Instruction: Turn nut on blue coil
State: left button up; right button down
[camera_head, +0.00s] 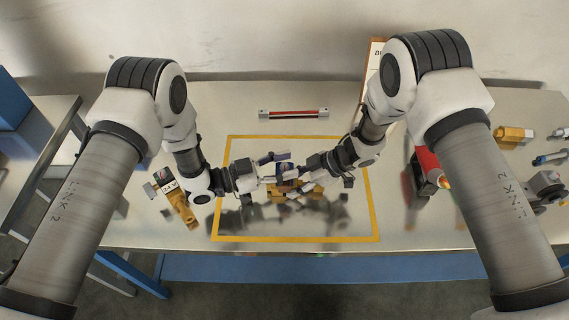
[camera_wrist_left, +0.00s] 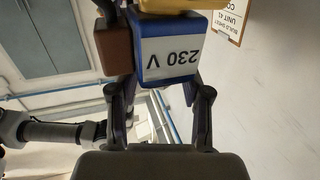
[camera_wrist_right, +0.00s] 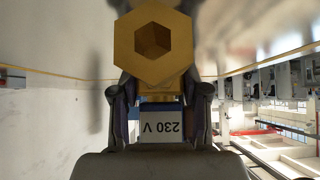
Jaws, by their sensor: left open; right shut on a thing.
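The blue coil (camera_head: 284,168) is between my two grippers over the marked work area. In the left wrist view it is a blue block (camera_wrist_left: 168,45) with a "230 V" label, a brown block (camera_wrist_left: 112,48) and a brass part (camera_wrist_left: 172,6). My left gripper (camera_head: 277,168) is open, its fingers around the coil's sides. In the right wrist view a brass hex piece with a hexagonal opening (camera_wrist_right: 153,42) stands in front, above the labelled coil face (camera_wrist_right: 160,125).
A yellow outline (camera_head: 372,215) frames the work area on the table. A brass valve with a labelled coil (camera_head: 181,207) lies left of it. A red bar (camera_head: 293,114) lies behind; a red object (camera_head: 427,165) and brass parts (camera_head: 512,136) lie right.

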pick_arm(q)
jog(key=shift+a, duration=0.2)
pick_arm(e)
jog(key=shift+a+r, duration=0.1)
jog(key=shift+a, duration=0.1)
pick_arm(q)
grip_shut()
jog(key=shift+d, duration=0.1)
pick_arm(e)
jog(key=shift+d, duration=0.1)
pick_arm(q)
jog(key=shift+g, duration=0.5)
grip_release()
jog(key=shift+r, duration=0.15)
